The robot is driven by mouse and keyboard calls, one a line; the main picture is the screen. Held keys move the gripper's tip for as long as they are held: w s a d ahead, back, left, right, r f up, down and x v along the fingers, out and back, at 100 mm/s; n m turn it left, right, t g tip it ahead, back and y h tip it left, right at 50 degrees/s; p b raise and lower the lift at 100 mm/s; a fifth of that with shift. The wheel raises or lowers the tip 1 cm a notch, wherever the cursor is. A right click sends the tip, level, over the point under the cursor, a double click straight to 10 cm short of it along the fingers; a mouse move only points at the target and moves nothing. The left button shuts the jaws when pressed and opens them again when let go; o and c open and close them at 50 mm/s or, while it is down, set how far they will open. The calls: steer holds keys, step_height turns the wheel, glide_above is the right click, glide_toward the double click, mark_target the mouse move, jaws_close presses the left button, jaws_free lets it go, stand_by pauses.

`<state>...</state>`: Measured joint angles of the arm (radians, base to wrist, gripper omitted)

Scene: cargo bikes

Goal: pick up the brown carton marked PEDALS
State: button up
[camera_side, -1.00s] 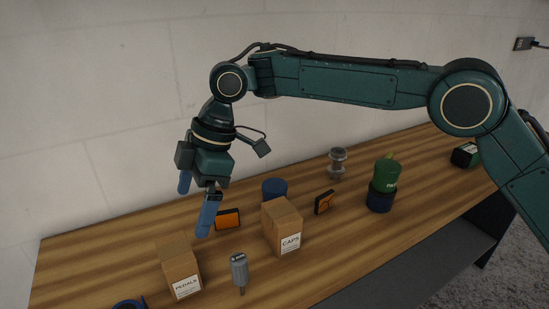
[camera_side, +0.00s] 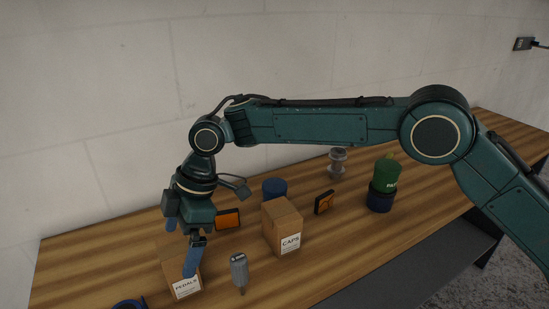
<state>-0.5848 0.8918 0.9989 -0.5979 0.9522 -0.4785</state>
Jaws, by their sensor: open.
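The brown carton marked PEDALS (camera_side: 186,287) stands upright near the front left of the wooden bench. My gripper (camera_side: 181,251) is open and comes down over this carton from above. Its two blue fingers point down. The nearer finger covers part of the carton's front face and upper edge. The other finger is at the upper left, by the carton's back. I cannot tell whether either finger touches the carton. The label stays partly readable below the finger.
A second brown carton, marked CAPS (camera_side: 282,230), stands to the right. A grey tool (camera_side: 239,270) stands between the cartons. A blue curved object (camera_side: 129,304) lies at the front left. Orange-and-black items (camera_side: 228,219), a blue cylinder (camera_side: 274,188) and a green container (camera_side: 386,174) are farther back.

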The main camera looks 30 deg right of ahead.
steer(key=shift+a+f, duration=0.2)
steer(key=shift+f, duration=0.4)
steer(key=shift+f, duration=0.1)
steer(key=shift+x, duration=2.5)
steer(key=shift+w+d, duration=0.1)
steer(key=c, duration=1.3)
steer(key=shift+o, duration=0.2)
steer(key=shift+r, duration=5)
